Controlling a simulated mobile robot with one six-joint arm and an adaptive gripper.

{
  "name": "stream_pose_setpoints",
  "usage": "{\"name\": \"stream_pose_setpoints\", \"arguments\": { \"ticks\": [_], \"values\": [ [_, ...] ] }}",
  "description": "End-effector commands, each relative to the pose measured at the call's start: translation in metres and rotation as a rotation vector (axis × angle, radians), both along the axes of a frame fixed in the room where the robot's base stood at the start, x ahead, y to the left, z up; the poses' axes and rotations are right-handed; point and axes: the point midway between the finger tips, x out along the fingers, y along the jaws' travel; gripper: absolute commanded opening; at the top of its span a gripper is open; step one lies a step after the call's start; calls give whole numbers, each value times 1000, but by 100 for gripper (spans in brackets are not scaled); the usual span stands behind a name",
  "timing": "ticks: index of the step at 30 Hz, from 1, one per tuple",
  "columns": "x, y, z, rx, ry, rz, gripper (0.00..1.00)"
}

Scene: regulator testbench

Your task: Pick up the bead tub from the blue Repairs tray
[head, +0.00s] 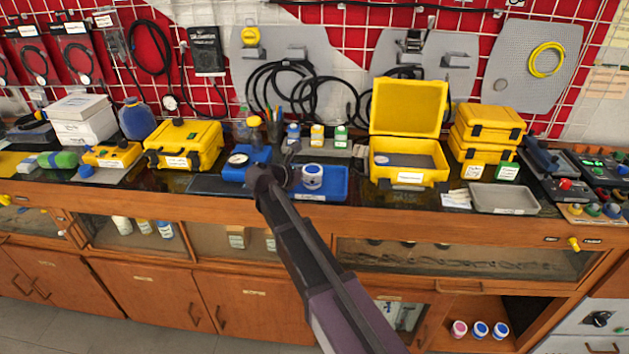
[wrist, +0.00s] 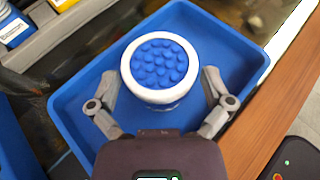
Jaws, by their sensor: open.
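The bead tub (wrist: 160,62) is a white round tub with a blue, bumpy top. It stands in the blue tray (wrist: 72,104), near the tray's middle in the wrist view. In the head view the tub (head: 312,177) sits in the blue tray (head: 335,182) on the bench, just right of my gripper. My gripper (wrist: 161,82) is open, with one finger on each side of the tub's near part. I see gaps between the fingers and the tub. In the head view my arm hides the tray's left part and most of the gripper.
A blue case with a gauge (head: 240,161) stands left of the tray. Small labelled bottles (head: 317,136) stand in a rack behind it. An open yellow case (head: 409,160) is to the right, with a grey tray (head: 503,198) beyond. The wooden bench edge (wrist: 262,118) runs close beside the tray.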

Motion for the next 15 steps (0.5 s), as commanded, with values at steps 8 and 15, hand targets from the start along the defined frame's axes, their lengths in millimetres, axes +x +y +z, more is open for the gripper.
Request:
{"name": "stream_pose_setpoints", "arguments": {
  "ticks": [8,15],
  "values": [
    [7,-7,-4,-1,1,0,100],
    [7,-7,-4,-1,1,0,100]
  ]
}}
